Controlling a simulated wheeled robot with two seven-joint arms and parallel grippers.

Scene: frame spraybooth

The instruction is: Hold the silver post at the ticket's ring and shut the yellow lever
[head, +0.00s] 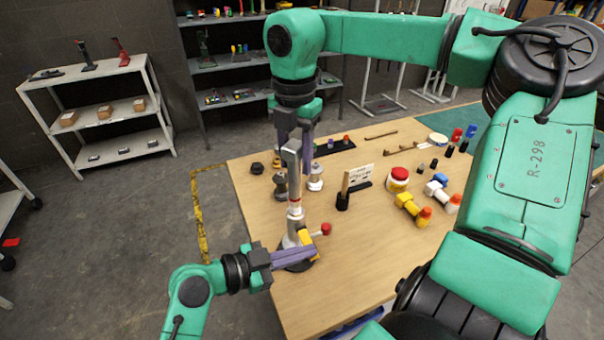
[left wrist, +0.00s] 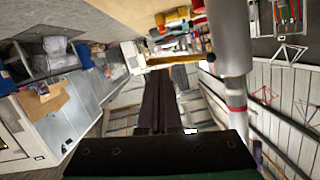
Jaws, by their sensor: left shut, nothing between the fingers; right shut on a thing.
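The silver post (head: 294,190) stands upright on a dark round base near the table's left edge. My right gripper (head: 294,140) is shut on the post's upper part, above the red ring. The yellow lever (head: 305,238) with a red knob (head: 326,229) sticks out to the right from the lower tube. My left gripper (head: 312,254) is shut and empty, just below the lever; contact is unclear.
Dark and silver knobbed pieces (head: 315,178) stand behind the post. A red-and-white jar (head: 398,179) and yellow fittings (head: 412,209) lie to the right. The table's front middle (head: 345,275) is bare. Shelves (head: 105,118) stand behind at left.

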